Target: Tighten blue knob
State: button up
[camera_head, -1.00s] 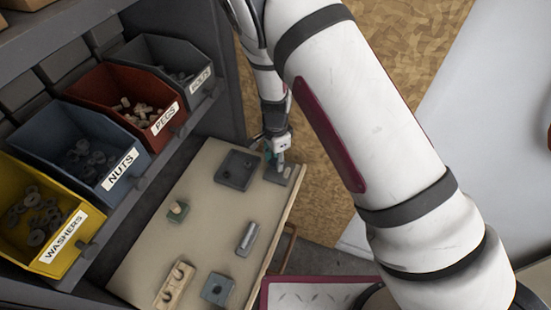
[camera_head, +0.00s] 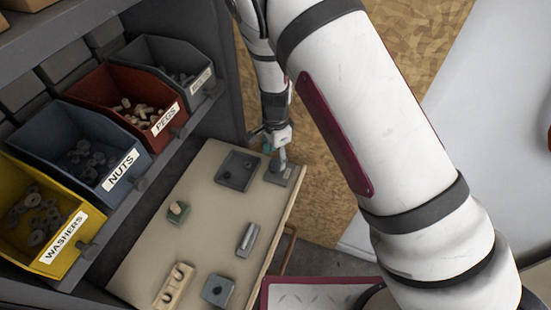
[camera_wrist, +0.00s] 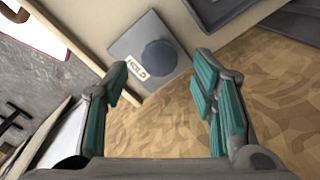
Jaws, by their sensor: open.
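The blue knob (camera_wrist: 158,56) is a dark blue-grey round knob on a grey square plate (camera_wrist: 125,48) with a small white label that seems to read "HOLD". In the head view the knob (camera_head: 282,156) stands on its plate at the far right corner of the board. My gripper (camera_wrist: 161,76) is open and empty, its teal-padded fingers spread wide. In the wrist view the knob lies beyond the fingertips and between their lines, with a gap. In the head view my gripper (camera_head: 276,142) is close beside and above the knob; exact contact is hard to tell there.
Labelled bins, including the nuts bin (camera_head: 85,140), line the left.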

aim_at(276, 163)
notch_tip(276, 163, up, 10)
jog(key=shift+f, duration=0.25)
jog(key=shift+r, duration=0.1)
dwell(0.4)
